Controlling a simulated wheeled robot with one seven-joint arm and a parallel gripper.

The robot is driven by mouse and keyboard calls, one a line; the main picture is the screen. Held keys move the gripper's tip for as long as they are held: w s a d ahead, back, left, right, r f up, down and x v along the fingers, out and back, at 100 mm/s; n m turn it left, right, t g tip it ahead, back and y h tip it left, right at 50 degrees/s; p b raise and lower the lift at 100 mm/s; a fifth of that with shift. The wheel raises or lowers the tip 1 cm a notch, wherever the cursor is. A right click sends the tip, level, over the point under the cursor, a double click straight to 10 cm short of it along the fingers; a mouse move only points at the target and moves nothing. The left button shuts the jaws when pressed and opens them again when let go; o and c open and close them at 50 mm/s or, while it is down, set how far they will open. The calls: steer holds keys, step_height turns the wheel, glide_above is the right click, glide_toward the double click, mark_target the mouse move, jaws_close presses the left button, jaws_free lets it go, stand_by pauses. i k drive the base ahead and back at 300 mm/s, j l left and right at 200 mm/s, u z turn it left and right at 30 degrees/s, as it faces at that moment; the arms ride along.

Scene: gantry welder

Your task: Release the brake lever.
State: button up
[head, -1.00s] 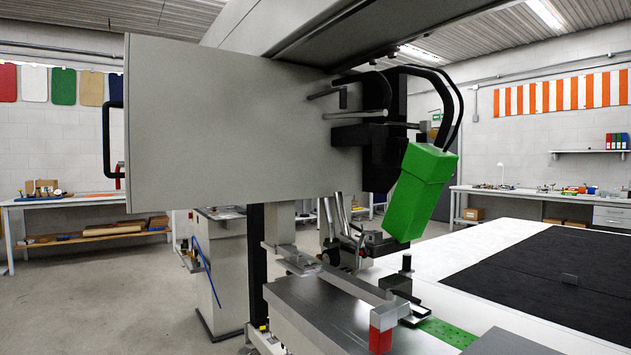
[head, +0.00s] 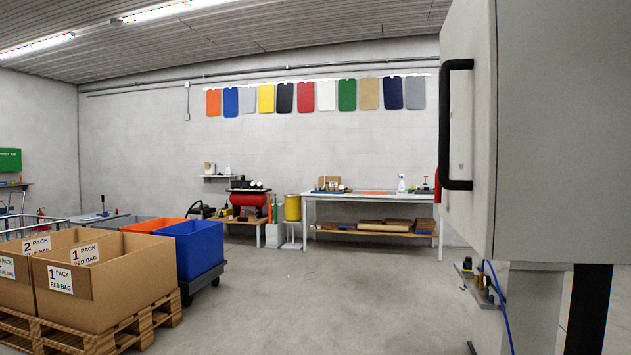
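The grey welder housing (head: 562,130) fills the right side of the head view. A black handle (head: 446,125) sticks out from its left face. A narrow red piece (head: 437,186) shows just left of the handle's lower end. I cannot tell whether it is the brake lever or something standing behind. No other part that I can make out as the brake lever is in view. My gripper is not in view.
Open concrete floor (head: 350,300) lies in the middle. Cardboard boxes (head: 120,285) on a wooden pallet (head: 120,335) and a blue bin (head: 192,250) stand at left. A workbench (head: 370,197) stands at the back wall. A blue cable (head: 500,305) hangs below the housing.

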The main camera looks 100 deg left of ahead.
mark_target(438, 188)
steer(key=j+u, duration=0.1)
steer(key=u, duration=1.8)
steer(key=i+j+z, duration=0.1)
steer(key=i+j, duration=0.45)
steer(key=j, duration=0.15)
steer(key=i+j+z, duration=0.15)
steer(key=i+j, duration=0.35)
steer(key=j, duration=0.25)
steer(key=i+j+z, duration=0.15)
steer(key=j, duration=0.25)
steer(key=i+j, duration=0.35)
steer(key=j+z, duration=0.05)
